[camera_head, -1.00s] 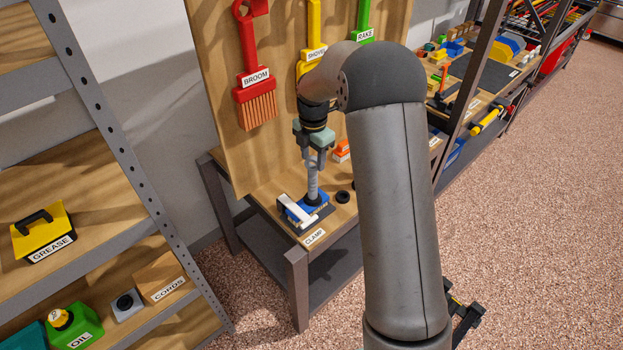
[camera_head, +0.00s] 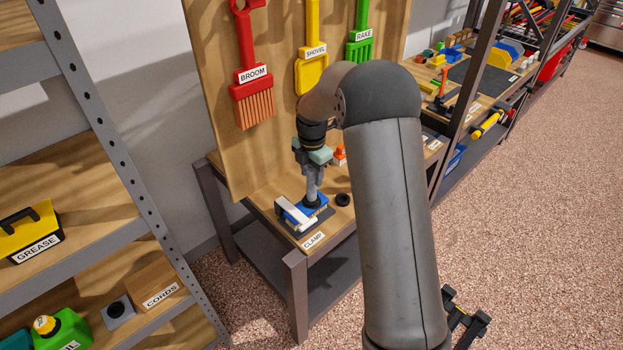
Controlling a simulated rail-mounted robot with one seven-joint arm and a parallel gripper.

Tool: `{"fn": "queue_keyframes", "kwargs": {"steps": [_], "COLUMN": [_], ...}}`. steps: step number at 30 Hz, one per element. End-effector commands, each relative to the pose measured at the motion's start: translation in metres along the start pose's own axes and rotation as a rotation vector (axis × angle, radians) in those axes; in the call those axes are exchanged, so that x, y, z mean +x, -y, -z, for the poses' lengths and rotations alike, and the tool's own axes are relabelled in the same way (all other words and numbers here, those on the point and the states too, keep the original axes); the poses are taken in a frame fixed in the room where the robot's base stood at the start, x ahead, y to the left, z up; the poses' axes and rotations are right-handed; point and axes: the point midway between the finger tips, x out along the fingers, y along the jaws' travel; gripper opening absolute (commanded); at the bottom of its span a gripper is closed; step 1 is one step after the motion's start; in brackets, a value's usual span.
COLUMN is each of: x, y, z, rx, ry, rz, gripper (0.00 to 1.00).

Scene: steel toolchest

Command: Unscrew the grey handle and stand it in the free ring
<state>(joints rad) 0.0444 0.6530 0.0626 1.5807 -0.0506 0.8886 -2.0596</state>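The grey handle (camera_head: 311,188) stands upright on a blue block (camera_head: 306,212) at the front corner of the wooden bench. A white bar lies across the block's left side, and a CLAMP label is in front. My gripper (camera_head: 313,172) points straight down over the handle, with its fingers around or beside the handle's upper part. At this size I cannot tell whether the fingers press on it. A black ring (camera_head: 343,199) lies on the bench just right of the block, with nothing standing in it.
An upright board behind the bench (camera_head: 258,204) holds a red broom (camera_head: 254,98), a yellow shovel (camera_head: 312,74) and a green rake (camera_head: 360,47). A small orange object (camera_head: 339,155) lies behind the handle. My arm hides the bench's right part. A shelf unit stands at left.

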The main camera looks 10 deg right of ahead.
Motion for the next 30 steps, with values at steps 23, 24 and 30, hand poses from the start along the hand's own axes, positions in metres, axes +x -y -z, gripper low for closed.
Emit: {"fn": "queue_keyframes", "kwargs": {"steps": [23,24,30], "x": [0.0185,0.0188,0.0194], "y": [0.0061,0.0062,0.0063], "z": [0.0053,0.0052,0.0052], "rx": [-0.517,-0.525,-0.527], "ry": [-0.023,-0.022,-0.022], "rz": [0.020,0.020,0.020], "gripper": [0.12,0.12,0.12]}}
